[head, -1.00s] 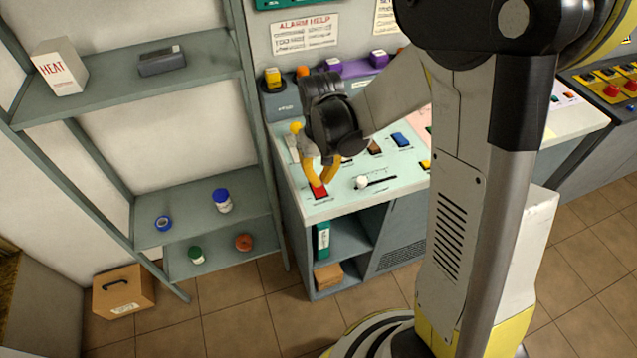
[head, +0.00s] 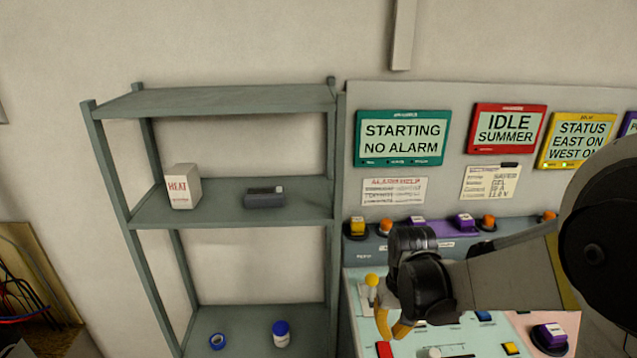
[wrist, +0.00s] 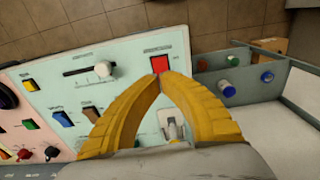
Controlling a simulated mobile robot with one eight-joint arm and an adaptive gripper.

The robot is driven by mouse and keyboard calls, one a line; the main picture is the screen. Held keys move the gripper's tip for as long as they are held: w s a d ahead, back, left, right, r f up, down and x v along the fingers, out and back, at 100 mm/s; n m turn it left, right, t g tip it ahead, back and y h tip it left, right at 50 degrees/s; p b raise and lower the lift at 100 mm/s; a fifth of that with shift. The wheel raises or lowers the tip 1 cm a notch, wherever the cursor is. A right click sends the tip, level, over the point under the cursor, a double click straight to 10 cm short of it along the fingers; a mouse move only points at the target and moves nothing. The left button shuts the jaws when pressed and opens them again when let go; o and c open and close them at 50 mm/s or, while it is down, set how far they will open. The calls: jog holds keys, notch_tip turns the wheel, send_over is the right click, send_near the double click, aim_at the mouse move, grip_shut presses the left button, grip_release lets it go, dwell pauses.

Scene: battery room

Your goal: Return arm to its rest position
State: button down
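My gripper (head: 394,331) hangs over the left part of the pale green control panel (head: 362,312). In the wrist view its two yellow fingers (wrist: 160,76) curve in and meet at the tips, with nothing seen between them. The tips are by a red button (wrist: 159,65), which also shows just below the fingers in the head view (head: 384,349). I cannot tell whether they touch it.
A grey shelf rack (head: 225,216) stands left of the console, bearing a white HEAT box (head: 183,187) and a dark device (head: 264,198). Alarm screens (head: 401,138) hang behind. A white slider knob (wrist: 104,69) and a yellow-knobbed lever (head: 371,281) are near the gripper.

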jog(key=s+r+t+b, duration=0.4)
jog(key=s+r+t, duration=0.2)
jog(key=s+r, duration=0.3)
jog(key=s, duration=0.3)
jog(key=shift+s+t+b, duration=0.3)
jog(key=shift+t+b, duration=0.05)
jog(key=shift+t, duration=0.05)
